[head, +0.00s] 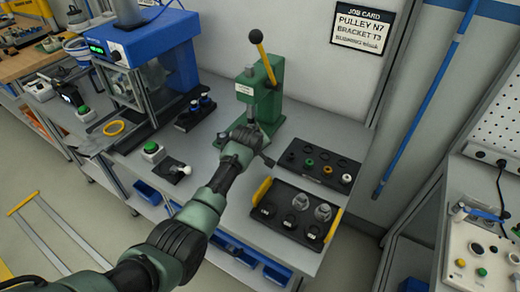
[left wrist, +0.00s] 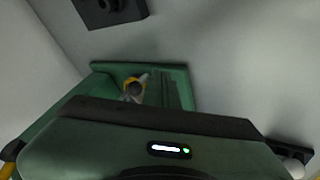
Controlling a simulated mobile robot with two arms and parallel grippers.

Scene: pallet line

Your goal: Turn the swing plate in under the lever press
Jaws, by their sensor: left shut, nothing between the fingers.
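My left gripper (head: 256,136) is shut and empty, low in front of the press base. The wrist and hand cover that part of the base. The swing plate cannot be made out clearly; a small dark piece (head: 268,160) shows just right of the gripper. My right gripper is not in view.
Right of the gripper lie a black tray of small rings (head: 290,148) and a black tray with yellow handles (head: 270,228). A blue-topped machine (head: 135,45) stands left.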

